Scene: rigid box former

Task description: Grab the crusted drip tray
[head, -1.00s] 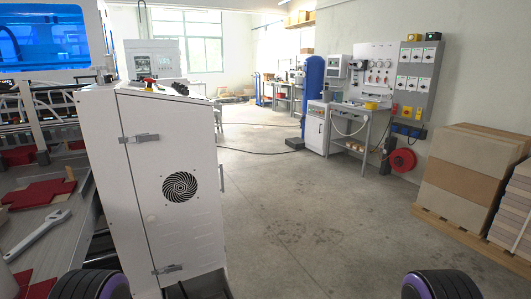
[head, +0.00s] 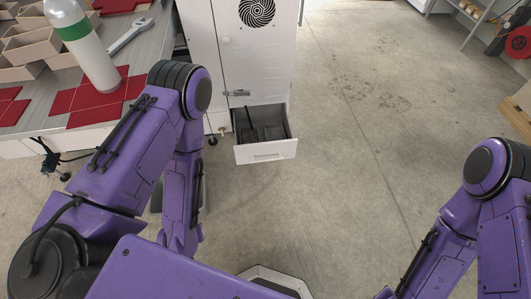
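An open drawer (head: 266,153) with a white front sticks out low from the white cabinet (head: 229,65). A dark object (head: 249,132) with an upright handle-like part lies in its left side, and another dark, boxy shape is beside it on the right. I cannot tell whether either is the crusted drip tray; no crust can be made out at this size. My two purple arms hang down on either side of the view. Both grippers are out of view, and nothing of mine touches the drawer.
A workbench at the upper left holds a white bottle with a green band (head: 81,43), a wrench (head: 129,36), red mats (head: 97,98) and cardboard box pieces (head: 33,45). Open concrete floor (head: 350,150) lies right of the drawer. A red reel (head: 520,42) is at the right edge.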

